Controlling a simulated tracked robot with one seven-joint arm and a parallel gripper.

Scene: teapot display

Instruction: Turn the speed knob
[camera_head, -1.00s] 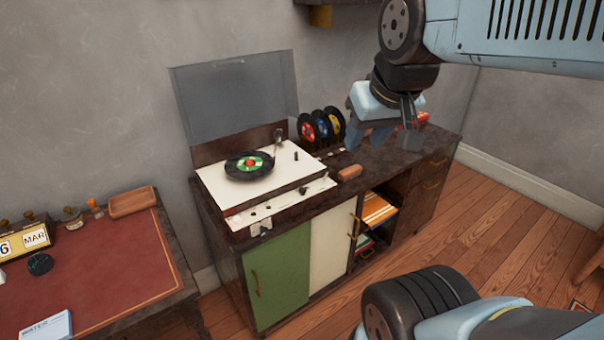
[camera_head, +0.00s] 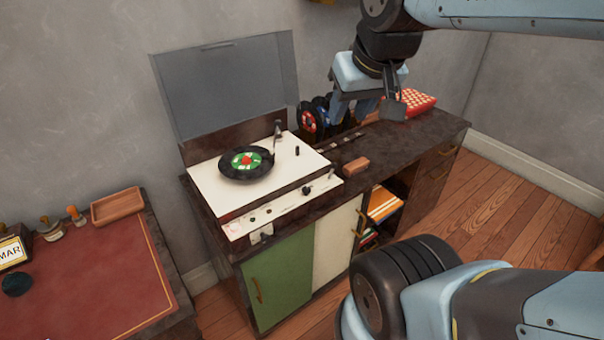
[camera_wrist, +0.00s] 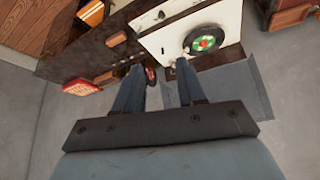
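The white record player (camera_head: 210,190) has its grey lid raised and a black record with a green label (camera_head: 246,164) on its platter. Its front panel carries a larger dark knob (camera_head: 307,190) at the right and smaller ones to the left; I cannot read which is the speed knob. My gripper (camera_head: 352,112) is above the back of the cabinet, right of the record player and apart from the panel. In the wrist view my gripper (camera_wrist: 158,70) shows two blue fingers spread with nothing between them, and the record player (camera_wrist: 225,18) lies beyond them.
The dark cabinet top (camera_head: 430,140) holds a small brown block (camera_head: 355,165), a rack of coloured records (camera_head: 313,118) partly behind my gripper, and a red-and-white patterned box (camera_head: 415,101). A desk with a red top (camera_head: 90,280) stands at the left.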

